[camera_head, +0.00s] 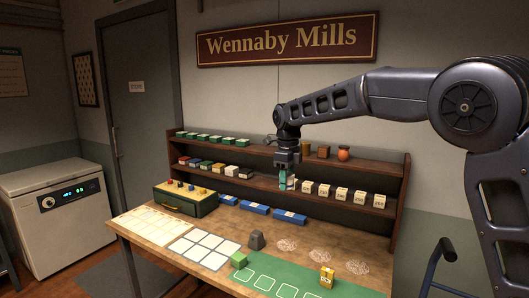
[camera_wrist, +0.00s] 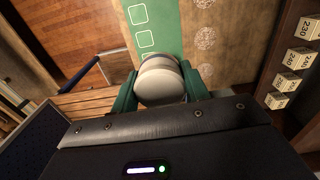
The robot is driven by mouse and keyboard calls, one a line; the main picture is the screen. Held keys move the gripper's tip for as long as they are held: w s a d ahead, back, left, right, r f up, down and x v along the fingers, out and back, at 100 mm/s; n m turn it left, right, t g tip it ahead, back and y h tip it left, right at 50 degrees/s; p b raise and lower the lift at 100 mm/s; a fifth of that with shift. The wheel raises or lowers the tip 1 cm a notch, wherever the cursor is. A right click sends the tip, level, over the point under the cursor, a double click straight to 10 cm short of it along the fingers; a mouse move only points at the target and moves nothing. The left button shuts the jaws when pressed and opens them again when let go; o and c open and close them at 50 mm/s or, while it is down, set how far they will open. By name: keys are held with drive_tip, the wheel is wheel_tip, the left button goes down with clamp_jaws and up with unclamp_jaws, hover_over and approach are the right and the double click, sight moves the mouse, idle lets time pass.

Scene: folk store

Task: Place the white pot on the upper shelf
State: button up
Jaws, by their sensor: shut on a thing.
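My gripper (camera_head: 287,184) hangs in front of the shelf unit, at about the height of the lower shelf. In the wrist view my gripper's green fingers (camera_wrist: 160,90) are closed on both sides of a rounded off-white thing, which looks like the white pot (camera_wrist: 160,78). In the head view the pot is mostly hidden by the fingers. The upper shelf (camera_head: 378,160) runs above and behind my gripper. It bears several green boxes (camera_head: 215,139) at left, and brown containers (camera_head: 323,151) and an orange vase (camera_head: 343,154) at right.
The lower shelf (camera_head: 388,208) holds several numbered cream blocks (camera_head: 341,193) and small coloured boxes.

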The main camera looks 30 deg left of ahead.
wheel_tip(320, 180, up, 14)
drive_tip(key=n, duration=0.1)
hover_over(364, 163)
drive_tip(key=shift+f, duration=6.5)
drive_tip(key=shift+f, duration=0.1)
drive_tip(key=o, duration=1)
drive_tip(key=shift+o, duration=0.2)
wheel_tip(364, 163, up, 12)
